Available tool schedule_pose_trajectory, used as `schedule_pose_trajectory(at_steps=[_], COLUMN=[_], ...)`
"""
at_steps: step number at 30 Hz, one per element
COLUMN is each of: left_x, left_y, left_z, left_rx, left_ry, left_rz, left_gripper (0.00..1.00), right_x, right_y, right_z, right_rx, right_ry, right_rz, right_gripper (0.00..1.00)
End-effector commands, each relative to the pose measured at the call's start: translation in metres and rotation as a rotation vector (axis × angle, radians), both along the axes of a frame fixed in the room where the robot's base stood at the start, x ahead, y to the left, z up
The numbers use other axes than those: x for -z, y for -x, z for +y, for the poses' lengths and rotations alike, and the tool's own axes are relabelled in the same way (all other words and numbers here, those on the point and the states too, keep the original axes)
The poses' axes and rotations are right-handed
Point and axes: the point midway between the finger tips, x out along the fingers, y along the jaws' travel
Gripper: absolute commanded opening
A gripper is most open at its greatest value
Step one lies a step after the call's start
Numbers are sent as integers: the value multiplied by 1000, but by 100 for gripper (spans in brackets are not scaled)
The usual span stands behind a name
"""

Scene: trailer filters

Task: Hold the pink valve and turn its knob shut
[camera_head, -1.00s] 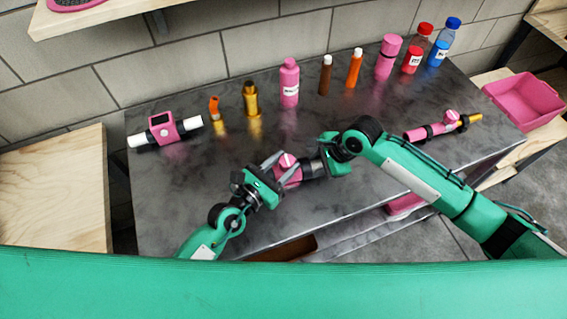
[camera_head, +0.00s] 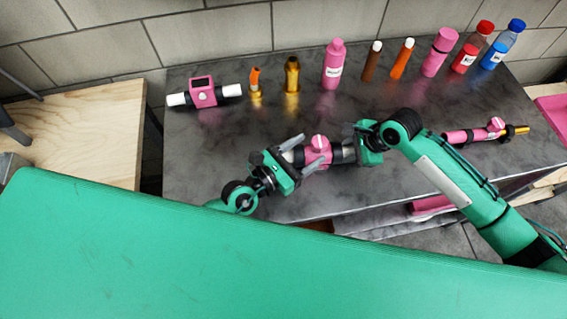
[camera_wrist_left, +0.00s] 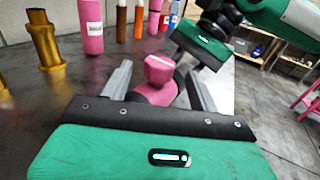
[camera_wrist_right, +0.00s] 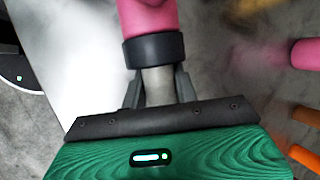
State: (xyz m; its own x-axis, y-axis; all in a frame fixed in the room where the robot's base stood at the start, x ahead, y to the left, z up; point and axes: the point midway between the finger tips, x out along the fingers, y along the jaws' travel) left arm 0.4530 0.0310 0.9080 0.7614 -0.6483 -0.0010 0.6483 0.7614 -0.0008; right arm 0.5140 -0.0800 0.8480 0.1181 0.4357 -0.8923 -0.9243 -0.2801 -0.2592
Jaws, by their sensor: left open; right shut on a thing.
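The pink valve (camera_head: 317,154) is held above the front part of the dark table, with its round pink knob (camera_head: 320,142) on top. A white line runs across the knob, which also shows in the left wrist view (camera_wrist_left: 158,68). My right gripper (camera_head: 353,154) is shut on the grey pipe end beside the valve's black collar (camera_wrist_right: 154,50). My left gripper (camera_head: 293,150) is open at the valve's left end, its fingers on either side of the pink body in the left wrist view (camera_wrist_left: 160,88). I cannot tell whether they touch it.
Along the back of the table (camera_head: 225,140) stand a pink meter on a pipe (camera_head: 204,94), brass fittings (camera_head: 291,75), a pink bottle (camera_head: 333,65) and several other bottles and tubes. Another pink valve assembly (camera_head: 470,135) lies at right. The table's left front is clear.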

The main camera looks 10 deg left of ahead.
Motion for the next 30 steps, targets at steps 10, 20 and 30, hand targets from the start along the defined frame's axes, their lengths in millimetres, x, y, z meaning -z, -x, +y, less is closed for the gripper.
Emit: schedule_pose_trajectory(at_steps=[10, 20, 30], left_x=[1, 0, 0], left_y=[43, 64, 66], left_z=[36, 54, 57], left_rx=[3, 1, 0], left_ry=[-3, 0, 1], left_rz=[2, 1, 1], left_gripper=[61, 61, 61], right_x=[0, 0, 0], right_y=[0, 0, 0], right_z=[0, 0, 0], right_rx=[0, 0, 0], right_ry=[0, 0, 0], right_rz=[-1, -1, -1], right_gripper=[0, 0, 0])
